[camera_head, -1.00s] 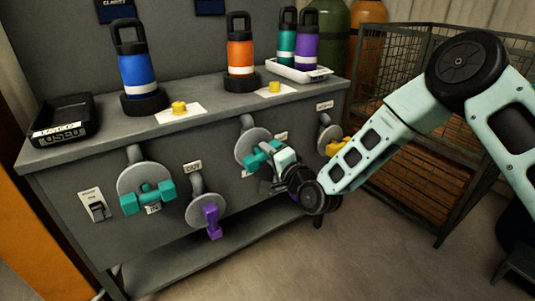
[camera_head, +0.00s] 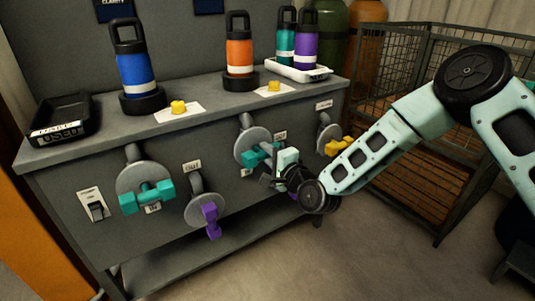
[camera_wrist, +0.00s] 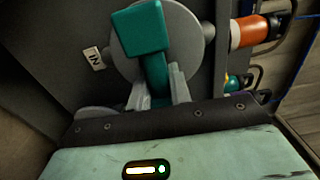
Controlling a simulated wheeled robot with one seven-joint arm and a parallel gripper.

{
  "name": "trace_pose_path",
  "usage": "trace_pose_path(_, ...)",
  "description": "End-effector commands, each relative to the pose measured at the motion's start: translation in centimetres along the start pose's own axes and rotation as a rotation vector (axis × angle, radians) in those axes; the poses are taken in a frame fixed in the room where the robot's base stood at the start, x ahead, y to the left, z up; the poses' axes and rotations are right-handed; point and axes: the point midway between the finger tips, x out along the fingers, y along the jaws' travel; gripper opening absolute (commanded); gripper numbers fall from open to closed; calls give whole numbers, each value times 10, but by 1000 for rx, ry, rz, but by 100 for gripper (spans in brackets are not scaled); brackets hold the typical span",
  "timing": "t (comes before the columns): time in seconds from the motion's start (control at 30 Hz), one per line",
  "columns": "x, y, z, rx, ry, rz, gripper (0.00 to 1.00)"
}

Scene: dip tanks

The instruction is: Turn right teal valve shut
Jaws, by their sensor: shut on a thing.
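The right teal valve (camera_head: 250,157) sits on a round grey plate on the front of the grey cabinet. In the wrist view its teal handle (camera_wrist: 141,31) stands up from between my fingers, in front of the grey disc. My gripper (camera_head: 271,174) is at this valve, with its fingers (camera_wrist: 159,92) shut on the lower bar of the handle. In the head view my gripper hides part of the handle. A left teal valve (camera_head: 147,197) is on the cabinet to the left, its handle roughly level.
A purple valve (camera_head: 209,220) hangs between the two teal ones, and a yellow valve (camera_head: 338,146) is to the right, close to my arm. Bottles stand on the cabinet top, including an orange one (camera_head: 240,55). A wire cage (camera_head: 430,130) stands at right.

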Motion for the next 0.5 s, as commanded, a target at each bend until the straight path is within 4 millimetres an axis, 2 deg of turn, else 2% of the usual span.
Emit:
trace_pose_path(0.03,0,1,-1,2,2,2,0)
trace_pose_path(0.07,0,1,-1,2,2,2,26)
trace_pose_path(0.1,0,1,-1,2,2,2,37)
trace_pose_path(0.13,0,1,-1,2,2,2,42)
trace_pose_path(0.5,-6,1,0,0,0,3,42)
